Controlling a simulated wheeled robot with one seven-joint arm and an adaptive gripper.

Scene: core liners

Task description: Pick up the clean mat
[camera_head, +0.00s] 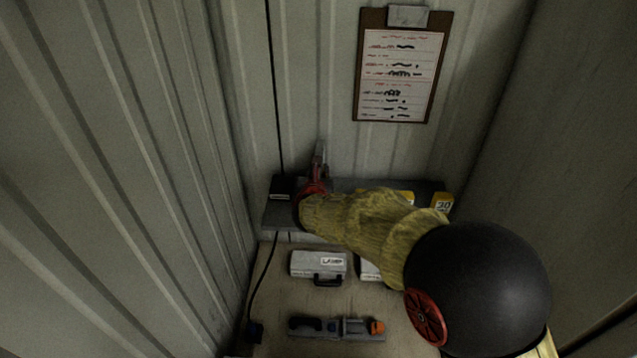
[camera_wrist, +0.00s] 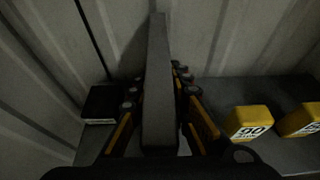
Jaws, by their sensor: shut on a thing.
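A grey, flat slab, which I take to be the mat (camera_wrist: 158,60), stands on edge between my fingers in the wrist view and points away from the camera. Its faces are seen nearly edge-on, so I cannot tell how clean it is. My gripper (camera_wrist: 158,95) is shut on it, one finger on each side. In the head view my gripper (camera_head: 319,168) is at the back wall, above the left part of a grey shelf (camera_head: 280,218). My arm hides much of the shelf there. Whether the mat touches the shelf is unclear.
A black box (camera_wrist: 98,104) sits at the shelf's left end. Yellow numbered blocks (camera_wrist: 249,123) stand to the right. Below the shelf are a grey case labelled LAMP (camera_head: 318,265) and a tool (camera_head: 336,327). A clipboard (camera_head: 402,75) hangs on the wall. Corrugated walls close in the left side.

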